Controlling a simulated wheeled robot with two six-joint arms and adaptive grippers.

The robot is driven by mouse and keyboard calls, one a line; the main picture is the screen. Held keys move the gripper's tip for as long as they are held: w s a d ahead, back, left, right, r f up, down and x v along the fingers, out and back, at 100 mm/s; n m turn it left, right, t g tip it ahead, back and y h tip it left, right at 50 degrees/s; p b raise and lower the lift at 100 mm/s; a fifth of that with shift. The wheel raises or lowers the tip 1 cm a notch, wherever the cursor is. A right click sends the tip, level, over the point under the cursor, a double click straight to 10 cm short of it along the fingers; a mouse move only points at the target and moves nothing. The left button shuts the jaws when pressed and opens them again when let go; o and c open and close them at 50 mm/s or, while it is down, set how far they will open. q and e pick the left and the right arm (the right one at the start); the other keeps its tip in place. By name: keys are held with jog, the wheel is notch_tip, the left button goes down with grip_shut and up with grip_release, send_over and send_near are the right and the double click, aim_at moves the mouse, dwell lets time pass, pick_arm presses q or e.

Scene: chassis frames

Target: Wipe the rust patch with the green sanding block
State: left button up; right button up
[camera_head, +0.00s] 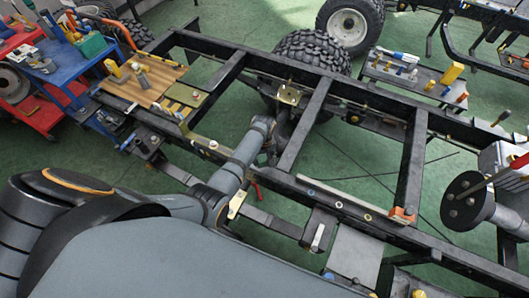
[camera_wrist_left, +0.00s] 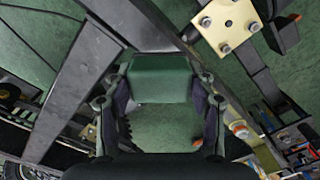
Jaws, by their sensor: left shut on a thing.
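The green sanding block (camera_wrist_left: 163,76) shows in the left wrist view, gripped between the two fingers of my left gripper (camera_wrist_left: 162,95). In the head view my left arm reaches in over the frame, and the left gripper (camera_head: 273,152) is small and dark there, pointing down between the black rails. I cannot make out the block in the head view. The block appears held above the green floor in an opening of the frame. I cannot make out a rust patch in either view. My right gripper is not in view.
Black chassis rails (camera_head: 306,125) cross around my left gripper. A cream bolted plate (camera_wrist_left: 228,24) is close by in the wrist view. A tyre (camera_head: 312,50) stands behind the frame. A wooden board (camera_head: 150,82) with small parts lies at left, beside a blue cart (camera_head: 52,66).

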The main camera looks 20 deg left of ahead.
pick_arm(q)
notch_tip(320, 180, up, 2)
jog(key=shift+a+p, duration=0.1)
jog(key=shift+p, duration=0.6)
jog(key=shift+r+p, duration=0.45)
